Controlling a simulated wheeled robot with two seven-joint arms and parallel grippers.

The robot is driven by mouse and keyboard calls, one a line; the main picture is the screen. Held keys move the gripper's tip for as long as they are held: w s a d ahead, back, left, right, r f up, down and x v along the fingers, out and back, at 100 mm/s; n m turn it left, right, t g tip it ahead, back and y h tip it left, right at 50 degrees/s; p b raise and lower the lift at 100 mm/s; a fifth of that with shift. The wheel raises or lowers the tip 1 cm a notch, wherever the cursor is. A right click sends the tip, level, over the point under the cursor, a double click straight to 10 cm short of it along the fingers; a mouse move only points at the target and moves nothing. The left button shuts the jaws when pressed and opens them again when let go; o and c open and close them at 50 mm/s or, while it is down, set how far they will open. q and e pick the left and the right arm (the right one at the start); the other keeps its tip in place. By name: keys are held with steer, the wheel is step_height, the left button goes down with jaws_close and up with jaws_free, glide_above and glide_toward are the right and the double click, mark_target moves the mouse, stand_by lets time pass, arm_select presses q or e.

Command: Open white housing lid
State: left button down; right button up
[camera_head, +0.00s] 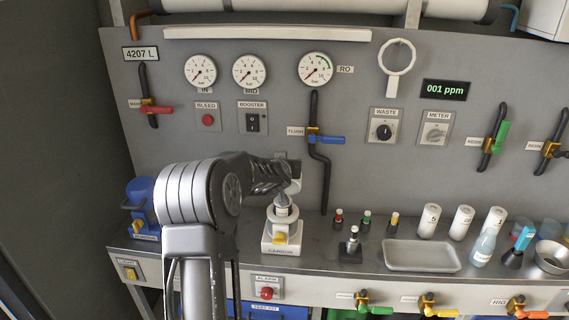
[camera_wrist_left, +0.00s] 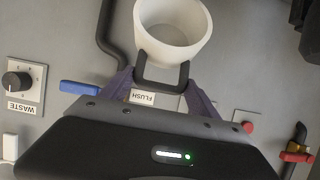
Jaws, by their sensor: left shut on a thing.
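The white housing (camera_head: 281,238) labelled CARBON stands on the counter, with a grey and white cartridge-like piece (camera_head: 282,204) standing up from its top. My left gripper (camera_head: 291,170) is above it. In the left wrist view my left gripper (camera_wrist_left: 162,88) is shut on the dark loop handle of a white, cup-shaped lid (camera_wrist_left: 172,22). The lid also shows as a white piece (camera_head: 294,184) just under the gripper in the head view, above the housing and partly hidden by my arm. My right gripper is in neither view.
The blue FLUSH valve lever (camera_head: 328,139) and its black pipe (camera_head: 324,185) are close to the right of my gripper. Small bottles (camera_head: 366,222) and a grey tray (camera_head: 421,256) stand right of the housing. A blue pump (camera_head: 142,205) is at the left.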

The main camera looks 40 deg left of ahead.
arm_select(q)
steer(key=shift+a+r, duration=0.1)
steer(key=shift+r, duration=0.25)
steer(key=c, duration=0.5)
jaws_free()
steer(key=o, duration=0.3)
steer(key=shift+f, duration=0.25)
steer(key=v, duration=0.8)
steer(key=shift+w, duration=0.1)
